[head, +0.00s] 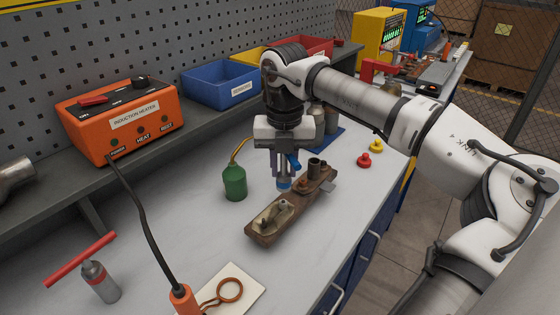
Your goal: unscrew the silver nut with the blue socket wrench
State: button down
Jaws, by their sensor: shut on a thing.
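My gripper (283,158) points straight down over the bench and is shut on the blue socket wrench (284,184). The wrench stands roughly upright between the fingers, with a blue band at its lower end. That end is at the rusty brown converter part (266,229), near its middle; I cannot tell whether it touches. The part lies slantwise on the bench and has an upright dark stub (314,168) at its far end. I cannot make out the silver nut; the wrench and fingers may hide it.
A green oil can (235,183) stands close left of my gripper. Red (364,160) and yellow (376,146) knobs stand to the right. An orange induction heater (120,118) and a blue bin (220,85) sit on the back shelf.

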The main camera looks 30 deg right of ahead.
jog(key=shift+f+b, duration=0.85)
jog(key=shift+f, duration=0.9)
jog(key=shift+f+b, duration=0.25)
jog(key=shift+b, duration=0.1)
jog(key=shift+w, duration=0.1)
jog(key=shift+f+b, duration=1.1)
jog(key=shift+b, duration=0.1)
jog(key=n, duration=0.4)
jog(key=shift+n, duration=0.9)
